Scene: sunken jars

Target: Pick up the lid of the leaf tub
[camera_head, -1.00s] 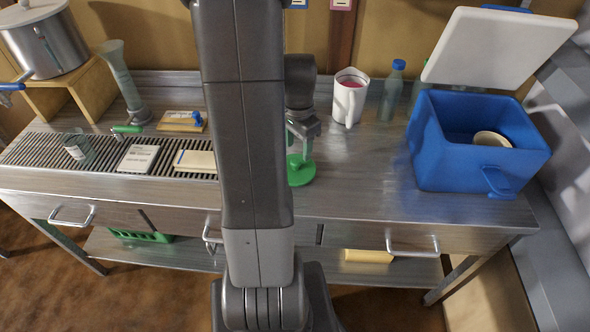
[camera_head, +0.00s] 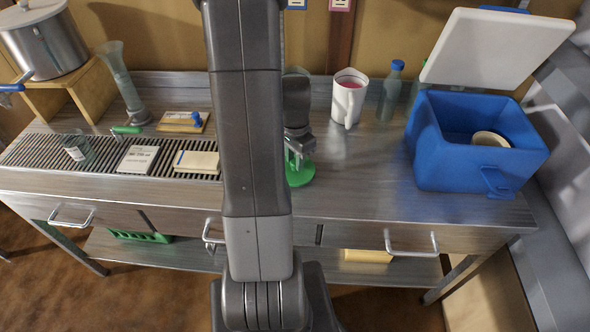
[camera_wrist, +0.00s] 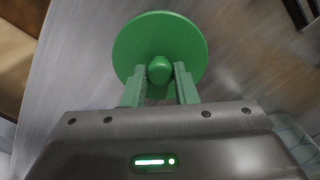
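A round green lid (camera_head: 301,171) with a knob lies flat on the steel bench, partly hidden behind my arm. In the wrist view the green lid (camera_wrist: 185,35) shows its rounded knob (camera_wrist: 159,70). My gripper (camera_wrist: 160,75) is right over the lid, its two fingers on either side of the knob with little room between. They look open, with no clear grip on the knob. My gripper (camera_head: 296,156) also shows low above the lid in the head view. No tub body shows around the lid; whether one is sunk below it I cannot tell.
A white mug (camera_head: 348,98) with pink contents and a blue-capped bottle (camera_head: 391,92) stand behind. A blue cooler box (camera_head: 450,160) with a raised white lid (camera_head: 497,46) is at right. Notepads (camera_head: 196,162) lie on the slatted drain at left. Bench between lid and cooler is clear.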

